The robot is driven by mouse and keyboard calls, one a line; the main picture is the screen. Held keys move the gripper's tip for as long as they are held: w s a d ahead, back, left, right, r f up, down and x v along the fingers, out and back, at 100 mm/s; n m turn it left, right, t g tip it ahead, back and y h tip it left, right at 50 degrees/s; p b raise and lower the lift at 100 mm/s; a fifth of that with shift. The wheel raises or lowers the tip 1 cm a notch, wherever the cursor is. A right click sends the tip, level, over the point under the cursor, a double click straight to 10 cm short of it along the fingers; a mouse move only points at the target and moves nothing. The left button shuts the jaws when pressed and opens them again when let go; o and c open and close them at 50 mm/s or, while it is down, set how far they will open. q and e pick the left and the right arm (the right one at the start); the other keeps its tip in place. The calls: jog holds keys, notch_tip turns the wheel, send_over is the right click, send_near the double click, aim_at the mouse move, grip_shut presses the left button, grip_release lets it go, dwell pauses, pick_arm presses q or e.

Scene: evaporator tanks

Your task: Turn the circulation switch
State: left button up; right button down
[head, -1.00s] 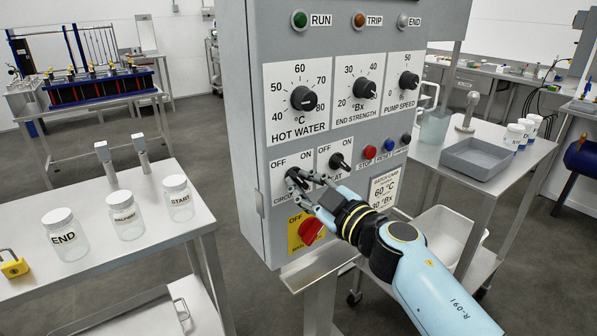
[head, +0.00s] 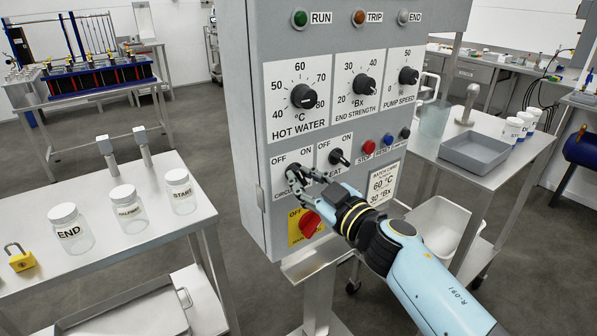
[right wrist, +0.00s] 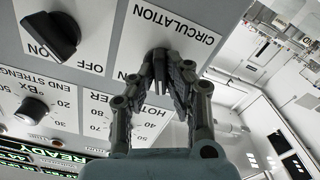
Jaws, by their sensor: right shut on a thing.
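The circulation switch sits on a white plate with OFF and ON marks (head: 279,163), low on the left of the grey panel. My right gripper (head: 296,177) is at the switch with its fingers shut on it. In the right wrist view, the fingertips (right wrist: 164,66) meet at the circulation plate (right wrist: 180,25) and cover most of the knob. Which way the switch points is hidden by the fingers. My left gripper is not in view.
The heat switch (head: 340,157) is close on the right. The red main switch (head: 311,222) is just below my fingers. Stop (head: 367,147) and other buttons lie further right. A bench with jars (head: 131,209) stands left of the panel.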

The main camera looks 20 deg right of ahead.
jog(key=shift+r+m+p, duration=0.1)
jog(key=shift+m+p, duration=0.6)
jog(key=shift+m, duration=0.3)
